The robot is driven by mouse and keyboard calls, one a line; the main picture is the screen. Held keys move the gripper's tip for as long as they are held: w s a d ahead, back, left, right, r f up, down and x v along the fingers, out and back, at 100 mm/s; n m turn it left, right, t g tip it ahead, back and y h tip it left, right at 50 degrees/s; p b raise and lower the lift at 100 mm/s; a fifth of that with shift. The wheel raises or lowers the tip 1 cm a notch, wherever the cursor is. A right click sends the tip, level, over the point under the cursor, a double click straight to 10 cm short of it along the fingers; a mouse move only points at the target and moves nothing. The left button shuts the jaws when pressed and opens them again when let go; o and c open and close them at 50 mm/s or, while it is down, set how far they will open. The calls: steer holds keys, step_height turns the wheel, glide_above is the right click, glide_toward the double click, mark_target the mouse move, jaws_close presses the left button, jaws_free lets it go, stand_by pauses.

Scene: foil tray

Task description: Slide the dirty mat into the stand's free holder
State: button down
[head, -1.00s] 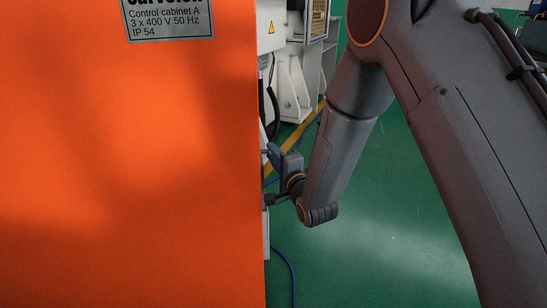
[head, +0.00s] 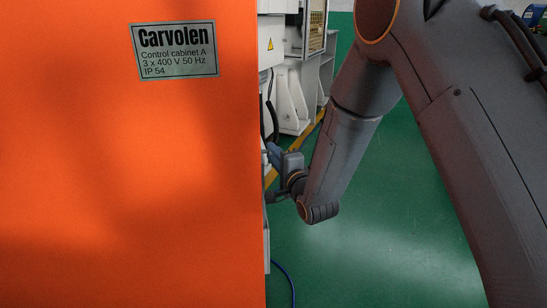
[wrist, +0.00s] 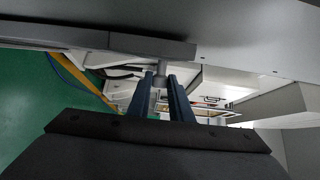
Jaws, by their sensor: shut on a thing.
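No dirty mat and no stand with holders can be made out in either view. My gripper (wrist: 168,82) has two dark blue fingers in the wrist view, shut on a small grey post (wrist: 160,70). The post hangs below a long grey bar (wrist: 150,46) on a panel; what it belongs to is unclear. In the head view my gripper (head: 273,152) is at the right edge of the orange cabinet (head: 130,180), which hides part of it. The thing it holds cannot be made out there.
The cabinet fills the left of the head view and carries a grey label (head: 175,50). White machinery (head: 292,90) stands behind my gripper. A blue cable (head: 287,280) lies on the green floor (head: 380,250), which is open at right.

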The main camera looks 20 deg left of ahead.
step_height(320, 180, up, 6)
steer(key=p, duration=0.3)
steer(key=shift+f, duration=0.25)
stand_by(0.3)
steer(key=w+d, duration=0.4)
steer(key=d, duration=0.4)
steer(key=shift+w+d, duration=0.4)
stand_by(0.4)
